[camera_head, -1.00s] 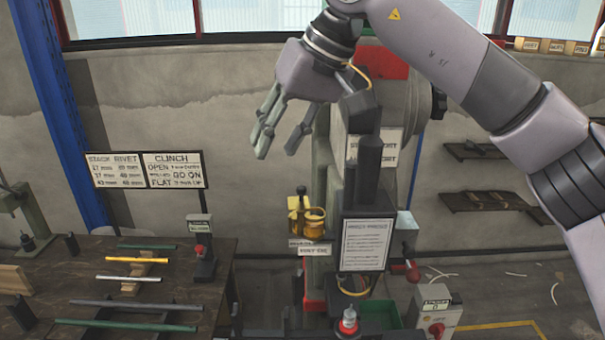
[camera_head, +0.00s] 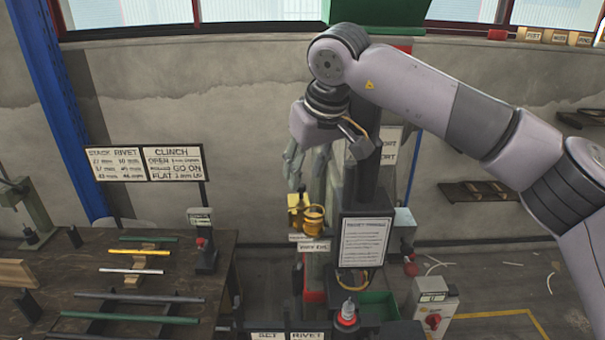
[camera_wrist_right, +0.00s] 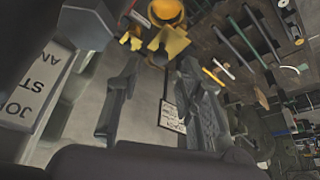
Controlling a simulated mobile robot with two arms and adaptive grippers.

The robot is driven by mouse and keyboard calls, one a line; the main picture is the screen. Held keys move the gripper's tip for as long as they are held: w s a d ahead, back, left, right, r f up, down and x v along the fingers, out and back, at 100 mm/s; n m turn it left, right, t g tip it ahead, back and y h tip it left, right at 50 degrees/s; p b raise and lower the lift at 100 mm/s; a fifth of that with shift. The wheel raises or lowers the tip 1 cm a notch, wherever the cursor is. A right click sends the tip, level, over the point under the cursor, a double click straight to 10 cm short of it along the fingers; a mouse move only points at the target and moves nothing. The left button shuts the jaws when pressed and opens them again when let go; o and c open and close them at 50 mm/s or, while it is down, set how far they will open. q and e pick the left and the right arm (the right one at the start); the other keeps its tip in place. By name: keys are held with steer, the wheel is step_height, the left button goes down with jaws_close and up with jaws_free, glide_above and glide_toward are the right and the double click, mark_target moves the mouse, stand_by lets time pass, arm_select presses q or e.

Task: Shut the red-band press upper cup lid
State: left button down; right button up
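The press (camera_head: 345,200) stands in the middle of the head view, with a red part (camera_head: 402,49) showing near its top behind my arm. A small round brass cup (camera_head: 314,218) sits on its left side above a label plate. A brass piece (camera_head: 296,201) with a dark knob stands beside the cup; I cannot tell how far the lid is open. My right gripper (camera_head: 305,172) points down just above these brass parts, fingers apart and empty. In the right wrist view its fingers (camera_wrist_right: 158,64) are spread, with yellow parts (camera_wrist_right: 166,40) beyond them. My left gripper is not in view.
A dark post (camera_head: 364,175) and a notice board (camera_head: 363,242) stand close right of the cup. A workbench (camera_head: 225,265) with coloured rods is at the left. A red-tipped fixture (camera_head: 347,312) is in front.

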mark_target(301, 185)
steer(key=shift+p+x, duration=0.4)
steer(key=shift+x, duration=1.45)
steer(key=shift+c, duration=0.5)
jaws_close()
